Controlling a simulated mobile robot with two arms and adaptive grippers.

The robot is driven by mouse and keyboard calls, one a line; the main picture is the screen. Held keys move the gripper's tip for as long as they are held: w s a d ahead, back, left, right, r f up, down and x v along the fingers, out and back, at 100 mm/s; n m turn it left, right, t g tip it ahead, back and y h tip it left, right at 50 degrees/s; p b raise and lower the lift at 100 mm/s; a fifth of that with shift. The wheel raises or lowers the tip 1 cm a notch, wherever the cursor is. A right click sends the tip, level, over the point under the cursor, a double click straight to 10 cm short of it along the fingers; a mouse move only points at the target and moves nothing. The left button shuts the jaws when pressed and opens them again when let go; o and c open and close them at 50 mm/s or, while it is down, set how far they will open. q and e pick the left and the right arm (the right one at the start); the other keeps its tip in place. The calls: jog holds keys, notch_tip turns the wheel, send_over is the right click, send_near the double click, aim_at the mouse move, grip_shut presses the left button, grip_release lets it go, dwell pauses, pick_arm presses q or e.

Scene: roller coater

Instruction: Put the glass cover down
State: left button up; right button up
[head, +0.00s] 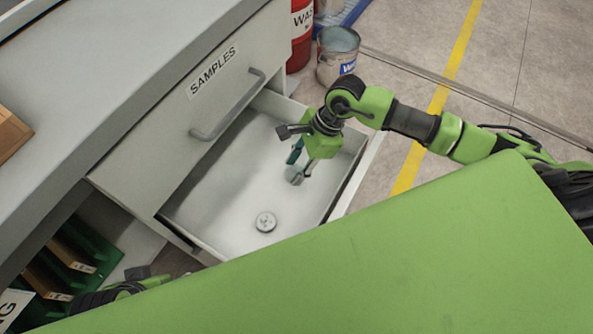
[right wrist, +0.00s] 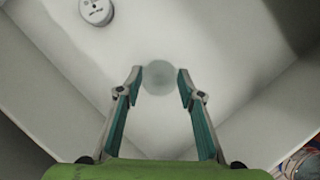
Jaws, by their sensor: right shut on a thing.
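The glass cover is a small, round, greyish translucent disc; it shows in the head view (head: 294,175) and in the right wrist view (right wrist: 159,78). My right gripper (head: 301,168) reaches into the open drawer and is shut on the cover. In the right wrist view its two teal-lined fingertips (right wrist: 160,83) are at opposite sides of the disc. The cover is over the white drawer floor; its exact height is hard to tell. Part of my left arm shows at the lower left of the head view, with its fingers hidden.
The open drawer (head: 222,208) has a white floor, mostly bare. A small round metal piece (head: 265,222) with a label lies there, apart from the cover; it also shows in the right wrist view (right wrist: 96,11). The SAMPLES drawer front (head: 187,117) and its handle (head: 228,112) stand beside it. A paint can (head: 337,56) stands beyond.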

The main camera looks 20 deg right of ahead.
pick_arm(q)
jog(key=shift+f, duration=0.25)
pick_arm(e)
jog(key=shift+s+f, duration=0.1)
jog(key=shift+f, duration=0.95)
pick_arm(q)
jog(key=shift+f, duration=0.1)
pick_arm(e)
jog(key=shift+f, duration=0.15)
jog(key=o, duration=1.1)
pick_arm(q)
jog(key=shift+w, duration=0.15)
pick_arm(e)
jog(key=shift+r, duration=0.25)
pick_arm(q)
jog(key=shift+p+x, duration=0.85)
jog(key=shift+p, duration=0.1)
pick_arm(e)
jog(key=v, duration=1.2)
